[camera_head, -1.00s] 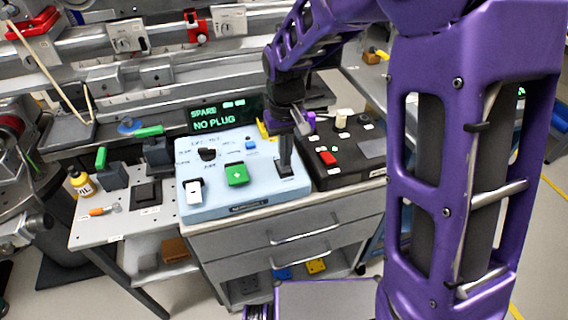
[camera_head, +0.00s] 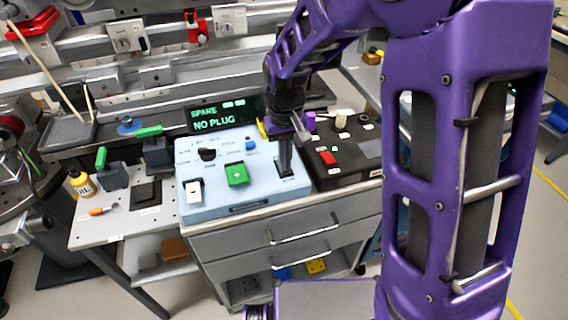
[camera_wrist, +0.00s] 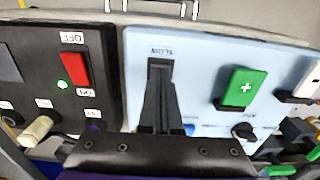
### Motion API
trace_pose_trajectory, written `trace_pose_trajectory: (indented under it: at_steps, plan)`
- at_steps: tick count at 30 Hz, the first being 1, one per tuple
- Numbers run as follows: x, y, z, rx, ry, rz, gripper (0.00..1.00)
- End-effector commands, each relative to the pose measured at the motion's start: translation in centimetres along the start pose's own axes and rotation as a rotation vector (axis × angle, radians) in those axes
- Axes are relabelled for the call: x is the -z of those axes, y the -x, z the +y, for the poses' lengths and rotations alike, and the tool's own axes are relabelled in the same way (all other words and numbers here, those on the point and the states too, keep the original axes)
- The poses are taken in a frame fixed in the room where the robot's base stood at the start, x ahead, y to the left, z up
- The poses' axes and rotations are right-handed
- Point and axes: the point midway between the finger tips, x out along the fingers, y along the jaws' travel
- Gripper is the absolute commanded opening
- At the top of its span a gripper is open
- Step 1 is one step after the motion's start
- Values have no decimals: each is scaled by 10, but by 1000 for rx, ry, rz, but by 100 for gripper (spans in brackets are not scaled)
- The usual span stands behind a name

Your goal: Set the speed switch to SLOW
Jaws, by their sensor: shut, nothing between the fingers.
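The light blue control box (camera_head: 215,199) stands on the bench top, and it also shows in the wrist view (camera_wrist: 205,55). The speed switch's dark slot plate (camera_wrist: 161,62) is at the box's right end in the head view, with the SLOW label (camera_wrist: 161,51) beside it on the box's front-edge side. My gripper (camera_head: 286,172) points down onto this plate. Its narrow fingers (camera_wrist: 158,98) are shut and empty, with their tips at or just above the plate near the SLOW end. The switch lever is hidden behind the fingers, so its position cannot be told.
The blue box also bears a green plus button (camera_head: 237,175), a white rocker (camera_head: 193,190), a black knob (camera_head: 207,154) and a blue button (camera_head: 251,145). A black box with a red switch (camera_head: 327,158) stands close on the right. A display (camera_head: 217,119) reads NO PLUG.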

Motion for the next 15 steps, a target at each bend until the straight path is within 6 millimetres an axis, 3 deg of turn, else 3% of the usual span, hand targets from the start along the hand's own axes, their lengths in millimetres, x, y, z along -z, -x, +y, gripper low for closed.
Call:
trace_pose_trajectory:
  at_steps: [6, 15]
  plan:
    - [0, 2, 0, 0, 0, 0, 0]
    - [0, 26, 0, 0, 0, 1, 0]
